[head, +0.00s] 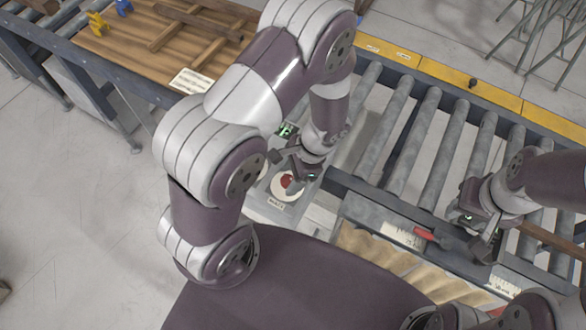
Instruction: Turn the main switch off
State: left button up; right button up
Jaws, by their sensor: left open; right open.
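A grey control box (268,207) stands at the near edge of the roller conveyor. A round red switch knob (287,181) on a pale disc is on its top, with a small label below it that is too small to read surely. My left gripper (291,164) is open just above and behind the knob and partly covers the box. I cannot tell whether it touches the knob. My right gripper (472,228) is open over the conveyor's near side at the right, well away from the box.
A small green-lit display (287,131) sits behind the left gripper. A red handle (424,234) lies on the grey near rail. Conveyor rollers (408,135) fill the middle right. A wooden board with clamps (150,50) lies at the far left.

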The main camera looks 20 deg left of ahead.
pick_arm(q)
jog(key=b+v, duration=0.1)
jog(key=v, duration=1.1)
jog(key=shift+r, duration=0.2)
